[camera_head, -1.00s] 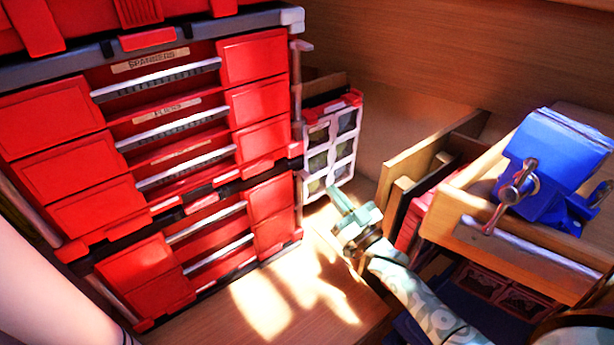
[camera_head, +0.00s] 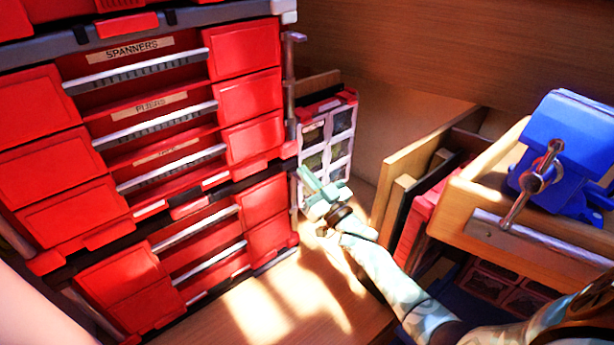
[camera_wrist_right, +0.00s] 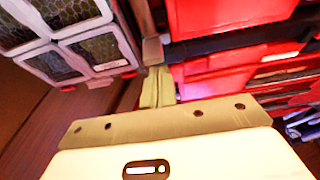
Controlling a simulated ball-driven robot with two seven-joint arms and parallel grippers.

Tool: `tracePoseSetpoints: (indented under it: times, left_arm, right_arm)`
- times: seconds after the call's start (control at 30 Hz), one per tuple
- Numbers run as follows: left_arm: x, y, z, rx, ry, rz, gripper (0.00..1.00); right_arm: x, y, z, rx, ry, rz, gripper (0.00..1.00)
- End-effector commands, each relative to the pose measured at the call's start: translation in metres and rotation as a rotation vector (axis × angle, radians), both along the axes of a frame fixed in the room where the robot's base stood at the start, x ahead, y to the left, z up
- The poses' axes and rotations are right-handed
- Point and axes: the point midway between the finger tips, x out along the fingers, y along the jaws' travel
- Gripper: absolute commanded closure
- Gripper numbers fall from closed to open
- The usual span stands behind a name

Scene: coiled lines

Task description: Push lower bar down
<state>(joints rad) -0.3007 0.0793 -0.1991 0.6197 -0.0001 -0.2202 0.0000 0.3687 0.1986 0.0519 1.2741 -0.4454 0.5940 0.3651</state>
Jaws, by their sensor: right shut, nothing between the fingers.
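The red tool chest (camera_head: 245,90) stands at the left, with labelled drawers and silver handles. A thin grey upright bar (camera_head: 290,65) runs along its upper right side. A lower bar (camera_head: 293,208) shows faintly at the lower right side, partly hidden by the gripper. My right gripper (camera_head: 308,180) is shut and empty beside the chest's right edge, close to this bar. In the right wrist view the fingertips (camera_wrist_right: 157,86) are together, just under the end of a grey bar (camera_wrist_right: 151,48); I cannot tell if they touch. My left gripper is out of view.
A white-framed organiser case (camera_head: 325,140) stands right behind the gripper. Wooden boards (camera_head: 425,155) and a wooden box (camera_head: 455,210) with a blue vise (camera_head: 570,150) stand at the right. The wooden floor (camera_head: 290,300) before the chest is clear.

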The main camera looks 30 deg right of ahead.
Motion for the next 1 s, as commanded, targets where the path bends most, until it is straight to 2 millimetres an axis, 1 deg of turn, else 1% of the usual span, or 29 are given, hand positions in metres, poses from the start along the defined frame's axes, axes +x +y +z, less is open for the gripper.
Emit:
tracePoseSetpoints:
  times: [0.03,0.47,0.63,0.7,1.0]
  left_arm:
    - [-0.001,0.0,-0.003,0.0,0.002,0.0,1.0]
    - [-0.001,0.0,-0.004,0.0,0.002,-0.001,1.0]
    - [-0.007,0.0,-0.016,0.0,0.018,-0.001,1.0]
    - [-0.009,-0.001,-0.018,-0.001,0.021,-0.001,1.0]
    - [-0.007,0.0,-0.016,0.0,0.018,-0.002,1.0]
  right_arm:
    - [0.0,0.0,-0.005,0.001,0.001,0.0,1.0]
    - [0.0,0.0,-0.007,0.001,-0.001,0.0,1.0]
    - [0.0,0.0,-0.032,0.0,0.004,0.0,1.0]
    - [0.0,0.0,-0.037,0.001,0.003,0.001,1.0]
    - [0.0,0.0,-0.034,0.0,0.003,0.0,1.0]
